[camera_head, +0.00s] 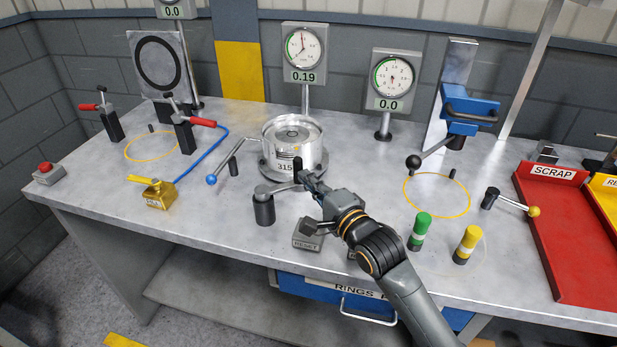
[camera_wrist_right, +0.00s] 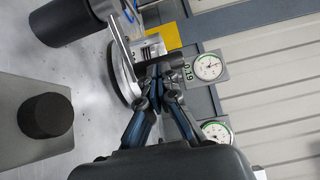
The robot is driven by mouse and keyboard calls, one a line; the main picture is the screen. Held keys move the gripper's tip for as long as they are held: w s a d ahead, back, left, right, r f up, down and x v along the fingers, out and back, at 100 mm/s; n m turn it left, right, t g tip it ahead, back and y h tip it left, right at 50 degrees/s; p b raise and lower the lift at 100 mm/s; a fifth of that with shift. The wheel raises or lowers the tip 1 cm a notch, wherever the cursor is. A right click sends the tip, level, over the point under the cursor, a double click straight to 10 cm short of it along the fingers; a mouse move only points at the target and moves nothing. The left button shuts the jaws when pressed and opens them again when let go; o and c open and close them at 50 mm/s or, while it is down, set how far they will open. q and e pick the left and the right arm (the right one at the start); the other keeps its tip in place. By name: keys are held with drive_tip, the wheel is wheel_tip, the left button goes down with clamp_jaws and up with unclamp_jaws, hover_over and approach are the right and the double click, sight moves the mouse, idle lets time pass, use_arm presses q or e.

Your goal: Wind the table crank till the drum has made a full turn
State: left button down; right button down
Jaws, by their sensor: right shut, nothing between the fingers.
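The silver drum (camera_head: 292,150) stands on a round base in the middle of the table, with a label that reads 315. In front of it is the table crank: a dark post (camera_head: 264,210), a flat metal arm (camera_head: 279,188) reaching right, and an upright black handle (camera_head: 297,167). My right gripper (camera_head: 309,180) is shut and empty, its fingertips close beside the handle's right side; I cannot tell if they touch it. The right wrist view shows the shut gripper (camera_wrist_right: 158,88), the crank arm (camera_wrist_right: 122,45) and the post (camera_wrist_right: 62,20). My left gripper is not in view.
A grey RESET box (camera_head: 307,235) sits close under my right wrist. Green (camera_head: 420,230) and yellow (camera_head: 467,244) cylinders stand to the right. A blue-knobbed lever (camera_head: 223,168) is left of the drum. A dial gauge (camera_head: 304,50) behind it reads 0.19.

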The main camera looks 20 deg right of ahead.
drive_tip(key=shift+w, duration=0.15)
drive_tip(key=shift+w+p, duration=0.55)
drive_tip(key=shift+w, duration=0.35)
